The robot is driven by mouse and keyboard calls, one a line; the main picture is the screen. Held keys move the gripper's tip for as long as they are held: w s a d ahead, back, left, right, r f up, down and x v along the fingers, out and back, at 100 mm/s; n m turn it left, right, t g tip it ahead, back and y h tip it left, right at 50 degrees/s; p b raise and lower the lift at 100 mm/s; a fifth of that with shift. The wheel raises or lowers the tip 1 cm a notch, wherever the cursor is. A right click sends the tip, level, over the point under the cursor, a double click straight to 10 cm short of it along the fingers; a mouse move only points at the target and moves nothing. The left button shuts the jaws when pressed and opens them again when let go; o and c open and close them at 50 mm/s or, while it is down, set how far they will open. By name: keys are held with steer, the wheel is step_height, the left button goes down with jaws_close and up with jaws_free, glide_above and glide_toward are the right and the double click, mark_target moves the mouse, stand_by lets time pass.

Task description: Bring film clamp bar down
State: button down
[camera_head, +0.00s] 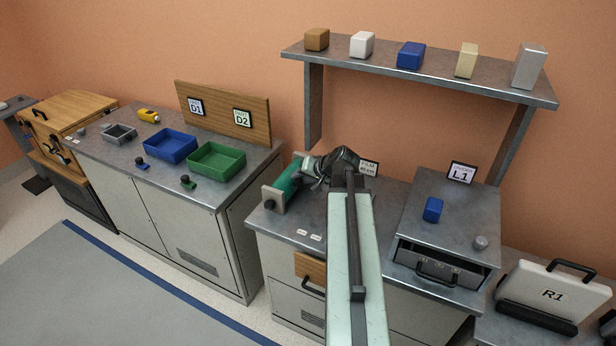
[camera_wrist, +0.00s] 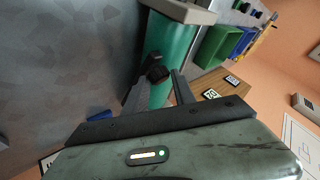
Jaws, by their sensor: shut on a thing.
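A green roll (camera_head: 286,184) lies between grey end plates on the metal counter, near the FILM sign (camera_head: 368,168). It also shows in the wrist view (camera_wrist: 172,52). My gripper (camera_head: 311,171) is at the roll's far end in the head view. In the wrist view my gripper (camera_wrist: 160,80) is shut on a small black block (camera_wrist: 157,70), which seems to be the handle of the film clamp bar. The block is over the green roll; I cannot tell whether it touches it. The rest of the bar cannot be made out.
A shelf (camera_head: 420,75) with several blocks hangs above the counter. A drawer unit (camera_head: 445,225) marked L1 stands right of my arm. Blue (camera_head: 170,158) and green (camera_head: 216,177) trays are on the left bench. Two small white tags lie at the counter's front.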

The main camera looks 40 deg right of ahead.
steer(key=shift+s+a+f, duration=0.1)
steer(key=shift+a+f, duration=0.15)
steer(key=shift+a, duration=0.4)
steer(key=c, duration=1.1)
jaws_free()
steer(key=shift+c, duration=0.2)
steer(key=shift+s+a+r, duration=0.15)
steer(key=shift+r, duration=0.05)
steer(key=shift+d, duration=0.2)
steer(key=shift+d, duration=0.1)
steer(key=p+v, duration=0.5)
steer(key=v, duration=0.2)
steer(key=shift+s+r, duration=0.2)
